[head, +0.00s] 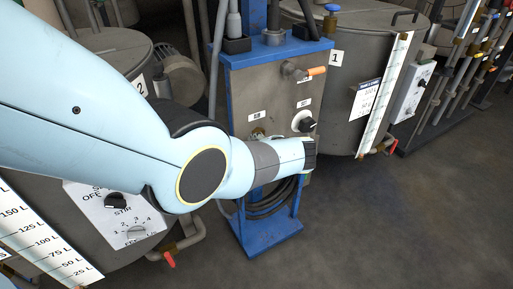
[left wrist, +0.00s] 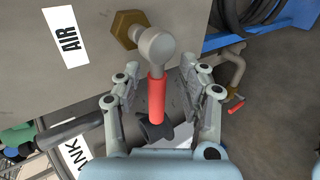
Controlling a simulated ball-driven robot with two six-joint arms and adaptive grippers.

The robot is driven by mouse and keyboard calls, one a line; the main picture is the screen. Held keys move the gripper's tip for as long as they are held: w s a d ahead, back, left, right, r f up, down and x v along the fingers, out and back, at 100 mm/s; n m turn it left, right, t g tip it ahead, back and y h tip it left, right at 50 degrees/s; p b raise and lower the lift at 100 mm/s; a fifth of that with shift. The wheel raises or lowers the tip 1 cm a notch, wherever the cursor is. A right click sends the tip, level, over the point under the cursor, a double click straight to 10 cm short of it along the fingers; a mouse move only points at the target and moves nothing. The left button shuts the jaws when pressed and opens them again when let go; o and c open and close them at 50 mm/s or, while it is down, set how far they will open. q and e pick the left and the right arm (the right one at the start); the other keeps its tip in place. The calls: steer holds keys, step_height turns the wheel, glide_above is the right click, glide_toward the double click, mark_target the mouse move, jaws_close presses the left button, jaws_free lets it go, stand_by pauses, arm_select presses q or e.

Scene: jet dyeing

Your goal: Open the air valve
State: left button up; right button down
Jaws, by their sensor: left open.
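The air valve (left wrist: 155,45) shows in the left wrist view, beside a white label reading AIR (left wrist: 64,38). It has a brass nut, a grey body and a red lever handle (left wrist: 157,98). My left gripper (left wrist: 162,85) is open, with one finger on each side of the red handle and gaps visible between. In the head view my left arm reaches across to the blue-framed panel (head: 262,90); its wrist hides the air valve and the gripper's fingers. My right gripper is in neither view.
The panel also carries an orange-handled valve (head: 315,71) and a black knob (head: 306,124). Steel tank 1 (head: 345,65) stands to the right, and another tank (head: 115,60) to the left. A coiled black hose (head: 268,205) hangs below. The floor at right is clear.

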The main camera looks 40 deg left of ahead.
arm_select(q)
steer(key=shift+a, duration=0.1)
steer(key=shift+r, duration=0.1)
steer(key=v, duration=0.7)
steer(key=shift+d, duration=0.2)
stand_by(0.3)
